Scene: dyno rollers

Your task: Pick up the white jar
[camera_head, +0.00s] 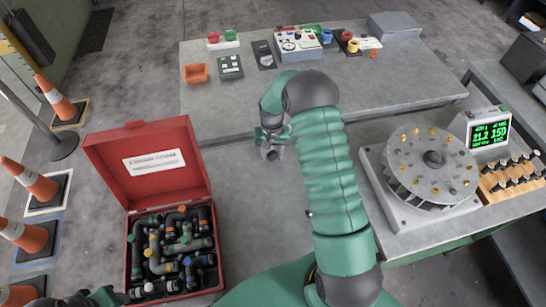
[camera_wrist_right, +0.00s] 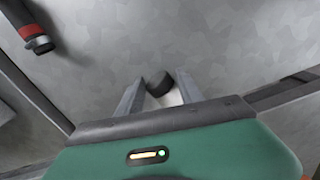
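The white jar (camera_wrist_right: 168,98) shows in the right wrist view as a pale body with a dark round lid (camera_wrist_right: 158,83). It is between the two fingers of my right gripper (camera_wrist_right: 158,85), which are apart. A firm grip on it does not show, and its lower part is hidden behind the gripper's body. The jar cannot be made out there. My left gripper is only partly in view at the bottom left corner (camera_head: 75,299), with its fingers unclear.
An open red case (camera_head: 128,240) full of pipe fittings stands left of my right arm. The grey table (camera_head: 230,100) carries small boxes and bins at its back. A round rotary fixture (camera_head: 430,165) and a green display (camera_head: 489,134) are at right. Orange cones (camera_head: 57,100) line the left.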

